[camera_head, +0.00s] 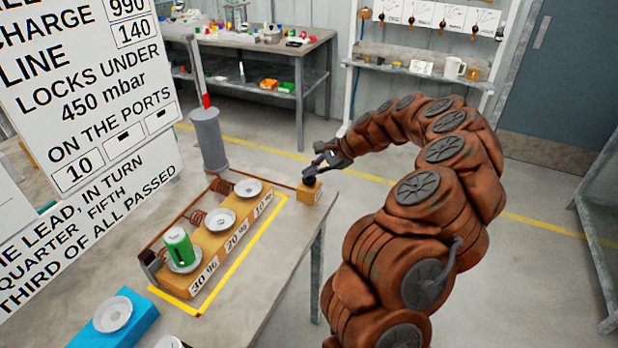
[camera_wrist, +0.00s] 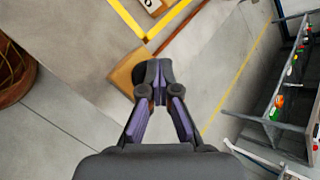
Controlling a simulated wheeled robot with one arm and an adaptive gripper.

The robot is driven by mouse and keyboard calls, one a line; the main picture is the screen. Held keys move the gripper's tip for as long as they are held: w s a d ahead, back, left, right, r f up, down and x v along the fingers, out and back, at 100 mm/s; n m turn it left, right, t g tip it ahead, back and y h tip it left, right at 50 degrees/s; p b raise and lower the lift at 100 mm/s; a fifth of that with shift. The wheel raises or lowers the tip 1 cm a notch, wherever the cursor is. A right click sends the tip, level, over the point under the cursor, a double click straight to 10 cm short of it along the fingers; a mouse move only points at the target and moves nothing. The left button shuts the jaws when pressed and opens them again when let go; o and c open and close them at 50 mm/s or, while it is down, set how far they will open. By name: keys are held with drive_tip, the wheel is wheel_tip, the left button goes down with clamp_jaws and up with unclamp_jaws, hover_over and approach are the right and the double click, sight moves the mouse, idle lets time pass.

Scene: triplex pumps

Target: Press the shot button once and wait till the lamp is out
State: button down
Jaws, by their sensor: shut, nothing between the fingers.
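A small orange-brown box (camera_head: 311,195) with a dark round button (camera_head: 309,181) on top stands at the far right corner of the table. My gripper (camera_head: 314,170) is shut and empty, its fingertips right at the button; I cannot tell whether they touch it. In the wrist view the box (camera_wrist: 124,72) lies just left of the shut fingertips (camera_wrist: 160,72), which partly hide the dark button (camera_wrist: 139,73). No lit lamp shows clearly, and I cannot tell which part is the lamp.
A wooden block (camera_head: 238,238) marked 30 %, 20 % and 10 % carries dishes, with a green can (camera_head: 178,247) on the 30 % dish. A grey cylinder (camera_head: 208,140) and a large sign board (camera_head: 90,110) stand behind. A blue block (camera_head: 130,308) is in front. A shelf bench (camera_head: 260,70) stands farther back.

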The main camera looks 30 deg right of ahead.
sight(311, 179)
drive_tip(key=shift+f, duration=0.25)
idle(0.4)
drive_tip(key=shift+r, duration=0.1)
drive_tip(key=shift+r+p, duration=0.45)
drive_tip(key=shift+r, duration=0.6)
drive_tip(key=shift+r+p, duration=1.05)
drive_tip(key=shift+r, duration=1.5)
drive_tip(key=shift+a, duration=0.1)
